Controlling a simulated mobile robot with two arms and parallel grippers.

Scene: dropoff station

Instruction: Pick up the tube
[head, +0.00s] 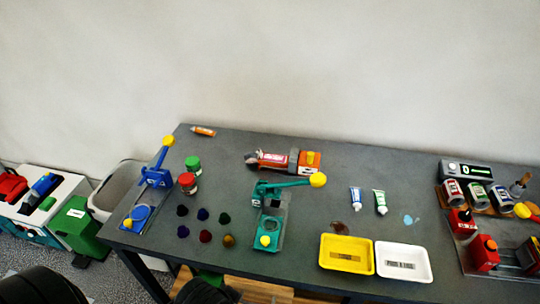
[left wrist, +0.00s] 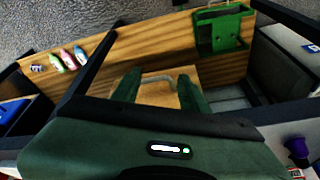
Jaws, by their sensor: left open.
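Two small tubes lie on the grey table in the head view: a white and blue tube (head: 356,199) and a white and green tube (head: 380,202). An orange tube-like item (head: 203,131) lies at the table's back left edge. I cannot tell which is the task's tube. My left gripper (left wrist: 158,88) shows in the left wrist view, its two green fingers apart, with a wooden surface and a grey curved handle beyond them. No tube is between the fingers. My right gripper is not in view.
A yellow tray (head: 325,259) and a white tray (head: 425,268) sit at the table's front. A teal lever press (head: 274,236), a blue press (head: 146,206) and jars stand left. In the wrist view, a green bin (left wrist: 222,30) and small bottles (left wrist: 68,58) are on wood.

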